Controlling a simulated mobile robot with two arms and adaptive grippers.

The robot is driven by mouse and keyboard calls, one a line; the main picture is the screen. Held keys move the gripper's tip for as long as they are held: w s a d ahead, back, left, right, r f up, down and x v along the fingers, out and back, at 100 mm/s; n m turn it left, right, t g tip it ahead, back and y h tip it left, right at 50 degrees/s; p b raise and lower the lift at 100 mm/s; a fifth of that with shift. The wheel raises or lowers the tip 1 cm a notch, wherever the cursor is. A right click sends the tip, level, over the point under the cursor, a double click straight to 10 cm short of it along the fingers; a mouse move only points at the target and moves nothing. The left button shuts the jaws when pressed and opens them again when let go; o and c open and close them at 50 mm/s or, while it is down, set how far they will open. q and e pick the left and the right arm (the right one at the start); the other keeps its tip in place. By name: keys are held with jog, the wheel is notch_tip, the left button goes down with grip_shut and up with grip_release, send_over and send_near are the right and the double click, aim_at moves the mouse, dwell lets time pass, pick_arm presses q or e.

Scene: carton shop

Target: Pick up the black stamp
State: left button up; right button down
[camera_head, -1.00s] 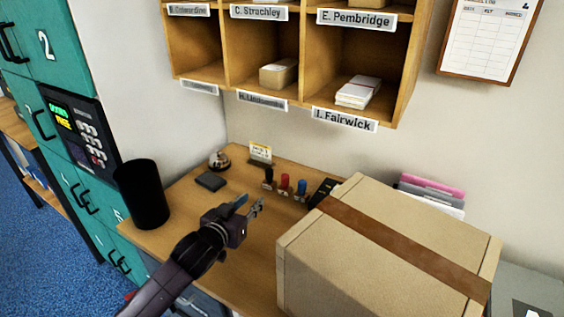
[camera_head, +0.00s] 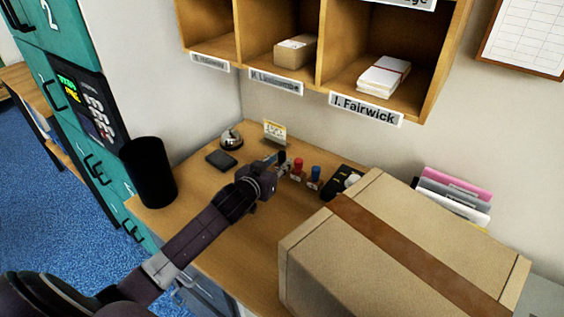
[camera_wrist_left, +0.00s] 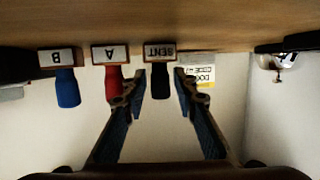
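The black stamp (camera_wrist_left: 160,82), labelled SENT, hangs upside down in the left wrist view, where the picture is inverted and the desk is at the top. My left gripper (camera_wrist_left: 158,82) is open, and its two fingertips appear on either side of the black handle, with gaps showing. Whether the handle is fully between them in depth, I cannot tell. In the head view my left gripper (camera_head: 278,166) reaches the stamp row and mostly hides the black stamp. The red stamp (camera_head: 298,166) and blue stamp (camera_head: 315,174) stand just right of it. My right gripper is out of view.
A large taped carton (camera_head: 390,245) fills the desk's right side. A bell (camera_head: 231,141), a dark pad (camera_head: 221,160) and a small yellow-white card (camera_head: 274,131) are behind and left of the gripper. A black bin (camera_head: 150,173) is at left. Pigeonholes (camera_head: 313,85) hang above.

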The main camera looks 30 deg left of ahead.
pick_arm(q)
jog(key=shift+w+a+f, duration=0.1)
jog(key=shift+w+f, duration=0.05)
jog(key=shift+w, duration=0.45)
jog(key=shift+w+f, duration=0.2)
jog(key=shift+w, duration=0.3)
grip_shut()
